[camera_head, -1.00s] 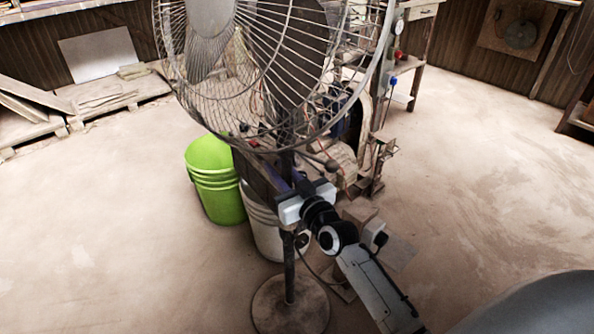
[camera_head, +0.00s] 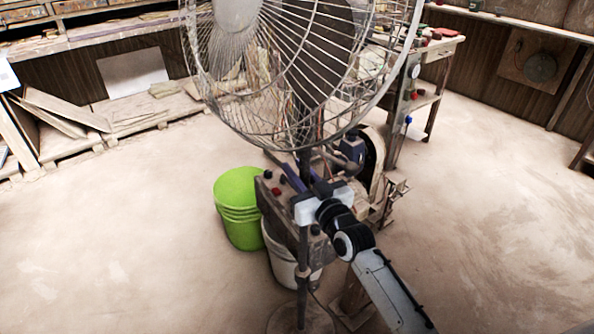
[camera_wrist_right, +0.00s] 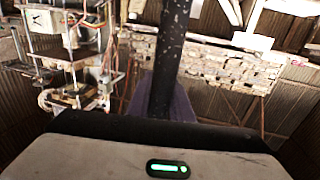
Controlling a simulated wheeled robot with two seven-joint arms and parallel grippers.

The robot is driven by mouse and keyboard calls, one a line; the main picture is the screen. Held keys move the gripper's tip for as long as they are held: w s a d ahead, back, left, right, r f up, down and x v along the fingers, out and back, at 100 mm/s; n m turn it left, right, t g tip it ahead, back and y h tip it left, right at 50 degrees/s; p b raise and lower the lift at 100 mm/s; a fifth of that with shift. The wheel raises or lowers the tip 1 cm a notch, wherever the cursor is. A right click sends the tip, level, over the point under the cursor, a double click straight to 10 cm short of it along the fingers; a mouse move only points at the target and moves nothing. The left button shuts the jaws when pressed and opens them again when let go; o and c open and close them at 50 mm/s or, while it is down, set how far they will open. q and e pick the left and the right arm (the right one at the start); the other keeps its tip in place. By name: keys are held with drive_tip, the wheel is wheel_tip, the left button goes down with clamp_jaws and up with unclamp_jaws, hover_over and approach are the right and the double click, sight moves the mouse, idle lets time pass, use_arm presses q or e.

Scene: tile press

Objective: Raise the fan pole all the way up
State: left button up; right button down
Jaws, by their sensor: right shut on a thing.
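The standing fan has a large wire-cage head (camera_head: 300,75) at the top of the head view. Its dark upright pole (camera_head: 304,165) runs down to a round base (camera_head: 300,320), partly cut off by the lower edge. My right gripper (camera_head: 297,182) is shut on the pole a little below the cage, its arm coming from the lower right. In the right wrist view the pole (camera_wrist_right: 170,60) rises upright from between the purple fingers (camera_wrist_right: 168,103). My left gripper is not in view.
A green bucket (camera_head: 238,210) and a white bucket (camera_head: 280,255) stand close left of the pole. A dusty machine (camera_head: 370,160) stands right behind it. Open floor (camera_head: 110,250) lies to the left and the right.

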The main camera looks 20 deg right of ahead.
sight(307, 181)
drive_tip(key=shift+r, duration=0.65)
drive_tip(key=c, duration=1.8)
unclamp_jaws()
drive_tip(key=shift+f, duration=0.1)
drive_tip(key=shift+o, duration=1.1)
drive_tip(key=shift+f, duration=0.15)
drive_tip(key=s, duration=1)
drive_tip(key=shift+s+d, duration=0.15)
drive_tip(key=shift+d, duration=0.1)
